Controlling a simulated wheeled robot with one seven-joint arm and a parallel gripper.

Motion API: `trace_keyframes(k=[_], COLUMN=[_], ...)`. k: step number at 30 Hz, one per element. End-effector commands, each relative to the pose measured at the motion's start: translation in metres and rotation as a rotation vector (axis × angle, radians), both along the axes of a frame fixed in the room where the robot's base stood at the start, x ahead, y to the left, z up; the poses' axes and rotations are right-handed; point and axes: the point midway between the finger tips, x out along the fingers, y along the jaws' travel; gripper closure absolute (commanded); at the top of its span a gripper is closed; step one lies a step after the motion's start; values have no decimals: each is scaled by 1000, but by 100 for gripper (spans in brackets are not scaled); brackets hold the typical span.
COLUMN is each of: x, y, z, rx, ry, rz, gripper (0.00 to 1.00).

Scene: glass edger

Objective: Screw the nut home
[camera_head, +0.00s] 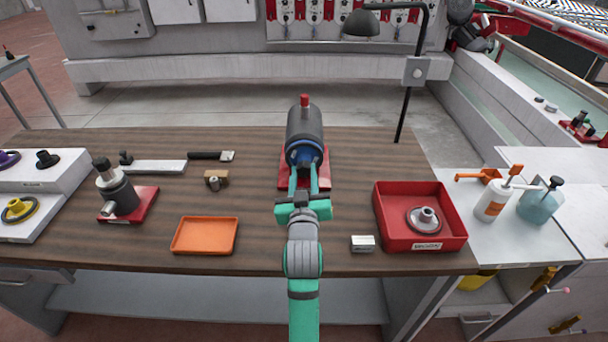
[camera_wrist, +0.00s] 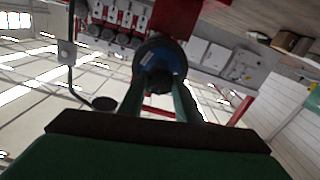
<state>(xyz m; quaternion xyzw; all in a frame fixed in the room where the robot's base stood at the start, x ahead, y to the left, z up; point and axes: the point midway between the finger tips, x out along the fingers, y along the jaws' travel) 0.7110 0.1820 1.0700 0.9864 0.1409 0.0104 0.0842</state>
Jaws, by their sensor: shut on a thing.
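A dark grey cylindrical spindle unit (camera_head: 304,122) stands on a red base (camera_head: 284,181) in the middle of the bench. Its near end has a blue face (camera_head: 305,155), which also shows in the wrist view (camera_wrist: 175,59). My gripper (camera_head: 306,166) reaches straight to this near end, its two teal fingers on either side of the centre. In the wrist view my gripper (camera_wrist: 160,88) closes around a small dark piece, the nut (camera_wrist: 159,79), at the middle of the blue face. The fingers hide most of the nut, and its seating depth cannot be told.
A red tray (camera_head: 390,232) with a flanged grey wheel (camera_head: 425,220) stands at right, beside a small metal block (camera_head: 362,243). An orange tray (camera_head: 205,235) lies at left. A black-and-grey tool stands on a red plate (camera_head: 143,205). A lamp post (camera_head: 408,95) rises behind right.

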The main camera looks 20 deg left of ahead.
Motion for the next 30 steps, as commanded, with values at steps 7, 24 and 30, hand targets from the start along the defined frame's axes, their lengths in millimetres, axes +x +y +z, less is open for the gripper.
trace_keyframes(k=[7,24,30], x=[0,0,-2], y=[0,0,-1], z=[0,0,0], rx=[276,634,632], ry=[81,184,183], rz=[0,-1,0], gripper=[96,48,48])
